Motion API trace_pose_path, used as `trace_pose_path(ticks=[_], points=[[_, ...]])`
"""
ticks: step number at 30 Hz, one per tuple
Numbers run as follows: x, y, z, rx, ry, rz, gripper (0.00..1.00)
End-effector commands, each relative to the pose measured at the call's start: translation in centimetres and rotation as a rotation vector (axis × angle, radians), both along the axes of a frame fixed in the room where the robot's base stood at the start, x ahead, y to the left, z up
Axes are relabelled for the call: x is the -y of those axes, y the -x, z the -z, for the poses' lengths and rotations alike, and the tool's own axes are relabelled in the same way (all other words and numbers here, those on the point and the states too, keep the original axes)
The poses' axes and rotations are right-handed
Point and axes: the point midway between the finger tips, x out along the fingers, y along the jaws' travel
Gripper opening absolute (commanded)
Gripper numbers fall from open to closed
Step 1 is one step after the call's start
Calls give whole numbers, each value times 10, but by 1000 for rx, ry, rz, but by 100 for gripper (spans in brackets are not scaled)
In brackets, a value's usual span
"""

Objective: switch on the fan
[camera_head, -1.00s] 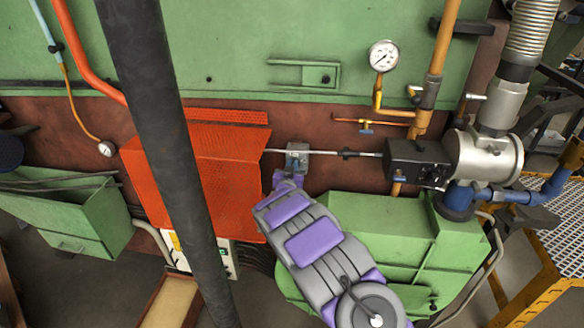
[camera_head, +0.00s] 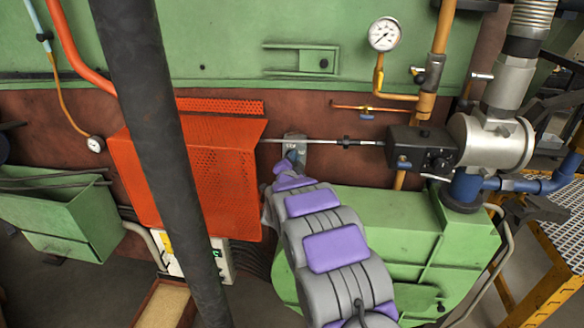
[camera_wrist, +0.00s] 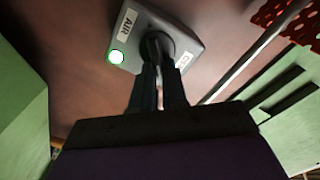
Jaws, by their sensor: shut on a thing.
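A grey switch box (camera_head: 297,140) is mounted on the red-brown wall, right of the orange mesh guard. In the wrist view the box (camera_wrist: 188,24) carries an "AIR" label, a second partly hidden label and a round white lamp (camera_wrist: 116,57) with a green rim. A dark rotary knob (camera_wrist: 156,42) sits on its face. My gripper (camera_wrist: 160,66) is shut on the knob, its two dark fingers on either side of it. In the head view my gripper (camera_head: 290,163) covers the box's lower part. The fan itself cannot be clearly identified.
The orange guard (camera_head: 195,170) is close on the left, and a thin metal rod (camera_head: 320,141) crosses just in front of the box. A dark post (camera_head: 165,150) stands in the foreground. A green housing (camera_head: 390,235) lies below right. A black actuator (camera_head: 420,150) is further right.

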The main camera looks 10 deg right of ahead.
Motion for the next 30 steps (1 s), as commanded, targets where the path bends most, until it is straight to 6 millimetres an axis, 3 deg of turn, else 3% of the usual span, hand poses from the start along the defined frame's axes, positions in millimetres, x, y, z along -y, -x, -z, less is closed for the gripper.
trace_pose_path(ticks=[1, 12, 28, 29, 30], points=[[0, 1, 7, 4, -31, 0, 0], [3, 1, 8, 49, -177, 1, 0], [3, 1, 9, 54, -200, 2, 0], [3, 1, 9, 53, -200, 2, 14], [3, 1, 9, 53, -200, 2, 17]])
